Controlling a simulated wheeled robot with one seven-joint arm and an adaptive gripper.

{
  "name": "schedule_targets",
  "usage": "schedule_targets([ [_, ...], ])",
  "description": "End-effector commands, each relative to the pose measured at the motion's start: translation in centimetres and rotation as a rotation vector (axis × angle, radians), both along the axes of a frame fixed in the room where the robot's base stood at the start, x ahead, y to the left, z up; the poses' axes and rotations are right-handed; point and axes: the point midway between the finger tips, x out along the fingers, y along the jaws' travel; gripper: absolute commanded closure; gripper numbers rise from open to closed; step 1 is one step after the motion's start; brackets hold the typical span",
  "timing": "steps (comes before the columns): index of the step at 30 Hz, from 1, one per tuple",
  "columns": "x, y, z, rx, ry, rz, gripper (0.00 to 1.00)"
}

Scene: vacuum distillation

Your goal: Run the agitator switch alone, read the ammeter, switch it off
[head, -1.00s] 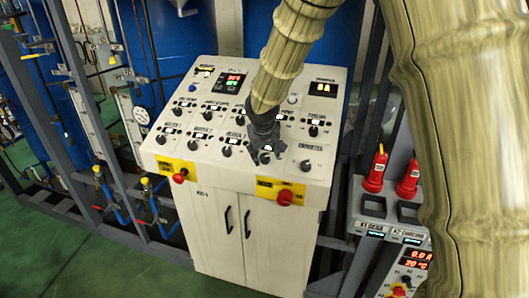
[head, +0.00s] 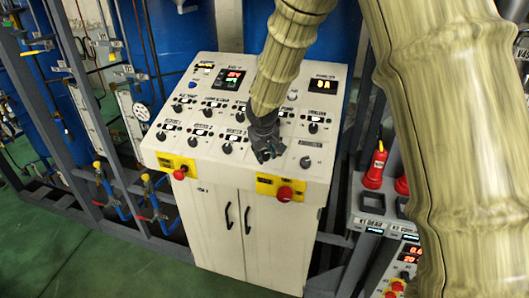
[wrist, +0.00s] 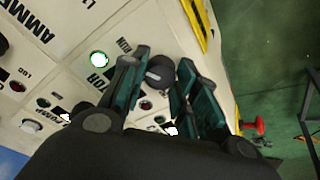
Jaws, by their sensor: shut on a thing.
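The white control panel (head: 215,150) has rows of black knobs and labels on its sloping top. My gripper (head: 268,153) is over its front row, right of centre. In the wrist view, my gripper (wrist: 160,80) has its two dark green fingers closed about a black knob (wrist: 158,72), beside partly hidden lettering ending in "TOR" and the word "RUN". A lit greenish-white lamp (wrist: 99,59) is near that lettering. Another knob (head: 305,162) is right of my gripper.
Red knobs (head: 284,193) on yellow plates are on the panel's front edge. A second display (head: 230,79) is at the upper left. Red-handled items (head: 376,165) stand on a side unit at right. Green floor is clear in front at left.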

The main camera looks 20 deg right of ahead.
Motion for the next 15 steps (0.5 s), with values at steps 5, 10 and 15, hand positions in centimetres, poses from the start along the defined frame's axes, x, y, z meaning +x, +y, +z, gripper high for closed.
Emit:
schedule_targets([
  [5, 0.02, -0.03, 0.02, -0.005, 0.003, 0.015, 0.94],
  [10, 0.05, -0.05, 0.04, -0.022, 0.015, 0.072, 0.94],
  [15, 0.10, -0.04, 0.07, -0.057, 0.037, 0.177, 0.94],
])
